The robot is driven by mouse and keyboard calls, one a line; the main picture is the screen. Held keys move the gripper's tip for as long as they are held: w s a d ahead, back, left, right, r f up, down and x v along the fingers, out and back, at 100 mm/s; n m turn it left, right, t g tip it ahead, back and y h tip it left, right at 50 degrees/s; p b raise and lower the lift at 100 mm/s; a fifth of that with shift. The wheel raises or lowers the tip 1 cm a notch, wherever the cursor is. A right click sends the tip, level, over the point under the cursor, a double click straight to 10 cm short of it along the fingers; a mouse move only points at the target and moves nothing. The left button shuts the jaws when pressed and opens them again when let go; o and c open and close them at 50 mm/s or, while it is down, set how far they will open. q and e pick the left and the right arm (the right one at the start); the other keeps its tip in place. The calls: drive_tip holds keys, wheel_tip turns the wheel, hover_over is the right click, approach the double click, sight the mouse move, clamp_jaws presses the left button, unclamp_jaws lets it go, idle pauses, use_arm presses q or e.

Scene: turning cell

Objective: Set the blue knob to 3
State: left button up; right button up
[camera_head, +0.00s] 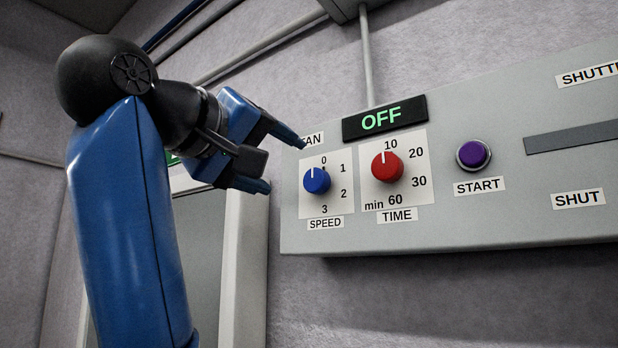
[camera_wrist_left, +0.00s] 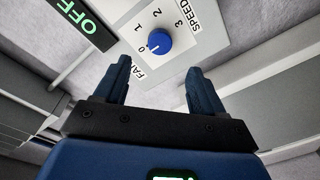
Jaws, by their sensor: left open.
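The blue knob (camera_head: 317,181) sits on a white plate labelled SPEED, with 0, 1, 2 and 3 around it. Its white pointer line points up, at or close to the 0. In the left wrist view the blue knob (camera_wrist_left: 158,41) lies beyond my fingertips, roughly centred between them, with its white mark towards the 0. My left gripper (camera_head: 285,165) is open and empty, just left of the knob and apart from it. It also shows in the left wrist view (camera_wrist_left: 159,67). My right gripper is not in view.
On the same grey panel (camera_head: 480,220) are a red TIME knob (camera_head: 387,167), a purple START button (camera_head: 473,154) and a dark slot (camera_head: 575,137). A display (camera_head: 384,118) above the knobs reads OFF. A pale-framed door or cabinet (camera_head: 240,270) stands behind my left arm.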

sight(313, 180)
use_arm(q)
drive_tip(key=p+x, duration=0.4)
drive_tip(key=x, duration=0.4)
drive_tip(key=shift+w+r, duration=0.1)
drive_tip(key=shift+w, duration=0.35)
drive_tip(key=shift+w+d+p, duration=0.3)
drive_tip(key=shift+d+p, duration=0.15)
drive_tip(key=shift+p, duration=0.1)
drive_tip(key=shift+d, duration=0.1)
drive_tip(key=shift+w, duration=0.2)
drive_tip(key=shift+c, duration=1.4)
drive_tip(key=c, duration=0.8)
drive_tip(key=shift+o, duration=0.2)
